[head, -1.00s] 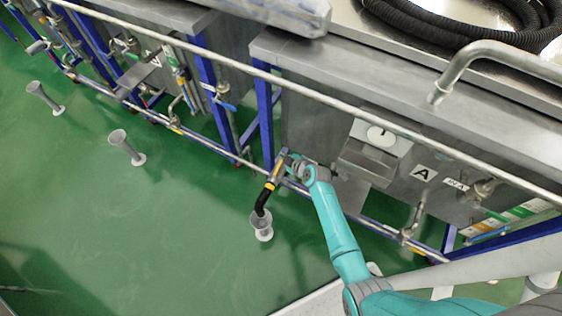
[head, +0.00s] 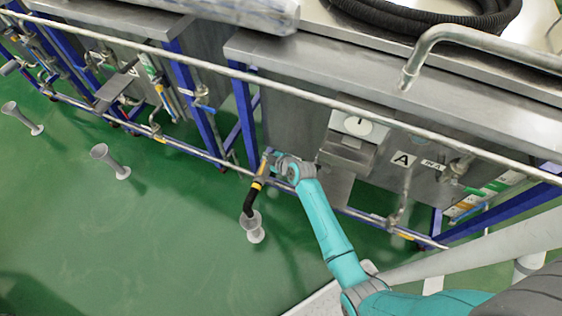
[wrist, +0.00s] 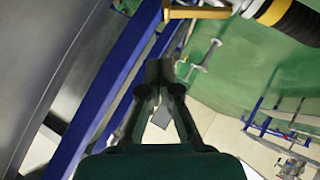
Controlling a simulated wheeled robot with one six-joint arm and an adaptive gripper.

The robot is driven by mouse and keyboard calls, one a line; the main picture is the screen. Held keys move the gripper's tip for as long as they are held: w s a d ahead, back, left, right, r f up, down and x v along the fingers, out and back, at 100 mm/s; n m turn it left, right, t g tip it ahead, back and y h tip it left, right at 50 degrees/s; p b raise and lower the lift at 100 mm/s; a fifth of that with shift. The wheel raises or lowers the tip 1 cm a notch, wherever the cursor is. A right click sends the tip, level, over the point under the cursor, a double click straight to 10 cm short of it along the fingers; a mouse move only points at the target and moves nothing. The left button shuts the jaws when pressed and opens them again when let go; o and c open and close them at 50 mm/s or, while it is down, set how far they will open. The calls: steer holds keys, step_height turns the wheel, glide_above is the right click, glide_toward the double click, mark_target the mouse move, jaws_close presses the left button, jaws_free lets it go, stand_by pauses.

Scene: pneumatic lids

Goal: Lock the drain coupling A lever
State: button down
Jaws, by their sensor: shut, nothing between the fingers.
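The drain coupling has a black hose with a yellow band (head: 258,184), and hangs from the low pipe on the front of the tank marked A. The hose end dips toward a grey floor funnel (head: 253,228). In the wrist view a brass-yellow lever (wrist: 197,12) shows at the top edge, beside the black and yellow hose (wrist: 292,18). My gripper (wrist: 160,68) is shut and empty, with its fingertips below the lever in that picture and apart from it. In the head view my wrist hides most of the coupling, and the fingers are hard to make out.
A long pipe rail (head: 300,92) runs across the tank fronts. Blue frame legs (head: 243,125) stand close to my gripper and also show in the wrist view (wrist: 100,100). Other funnels (head: 108,160) stand on the open green floor at left.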

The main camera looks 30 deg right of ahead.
steer(key=d+v, duration=0.1)
steer(key=v, duration=0.7)
steer(key=shift+w+r, duration=0.25)
steer(key=shift+r, duration=0.15)
steer(key=s+a+r+m+t+h, duration=0.1)
steer(key=s+a+m, duration=0.2)
steer(key=s, duration=0.8)
steer(key=s+a+m+t+h, duration=0.1)
steer(key=s+a+m, duration=0.1)
steer(key=s, duration=0.9)
steer(key=s+a+r+m+t, duration=0.2)
steer(key=s+r+m, duration=0.3)
steer(key=s+r, duration=1.4)
steer(key=shift+s+a+r+y, duration=0.25)
steer(key=shift+a+r, duration=0.25)
steer(key=shift+r, duration=0.35)
